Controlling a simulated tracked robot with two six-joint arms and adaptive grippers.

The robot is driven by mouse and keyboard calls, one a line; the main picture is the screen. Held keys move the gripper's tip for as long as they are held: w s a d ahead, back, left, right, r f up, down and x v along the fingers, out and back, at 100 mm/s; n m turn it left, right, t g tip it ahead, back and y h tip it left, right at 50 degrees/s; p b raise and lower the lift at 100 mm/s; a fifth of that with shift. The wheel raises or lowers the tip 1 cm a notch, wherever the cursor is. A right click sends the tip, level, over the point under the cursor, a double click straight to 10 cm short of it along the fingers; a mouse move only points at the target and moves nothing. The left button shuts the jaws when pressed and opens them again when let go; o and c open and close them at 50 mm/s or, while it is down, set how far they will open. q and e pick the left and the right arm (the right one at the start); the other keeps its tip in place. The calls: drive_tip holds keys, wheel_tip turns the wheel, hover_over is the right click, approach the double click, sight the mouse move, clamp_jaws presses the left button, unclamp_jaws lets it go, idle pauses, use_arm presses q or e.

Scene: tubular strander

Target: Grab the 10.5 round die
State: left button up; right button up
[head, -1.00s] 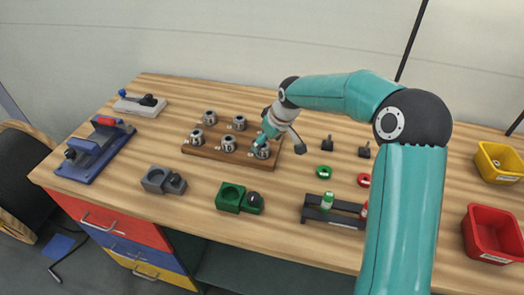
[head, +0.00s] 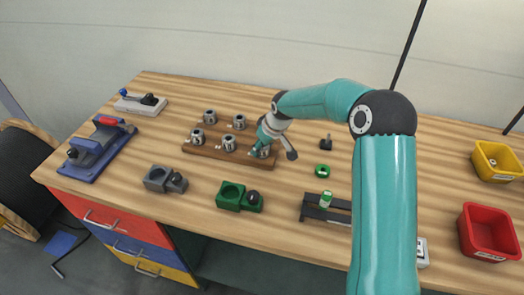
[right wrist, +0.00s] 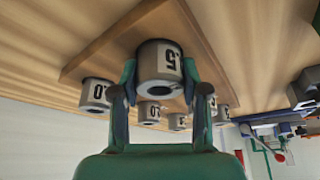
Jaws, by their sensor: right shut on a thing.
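My right gripper (head: 262,148) is at the front right corner of the wooden die board (head: 207,154). In the right wrist view its two fingers (right wrist: 163,82) are shut on a round grey metal die (right wrist: 161,60). The label on this die shows ".5"; its first part is hidden. The same die shows partly in the head view (head: 265,153), beneath the fingers. Whether it touches the board cannot be told. Several other round dies stand on the board, such as one at its front middle (head: 228,143); one in the wrist view (right wrist: 96,93) reads "1.0". My left gripper is not in view.
A green block (head: 231,196) and a grey block (head: 157,178) lie in front of the board. A green ring (head: 323,171), a black rack (head: 325,213), a red bin (head: 489,232) and a yellow bin (head: 496,161) are to the right.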

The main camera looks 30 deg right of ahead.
clamp_jaws()
drive_tip(key=shift+r, duration=0.2)
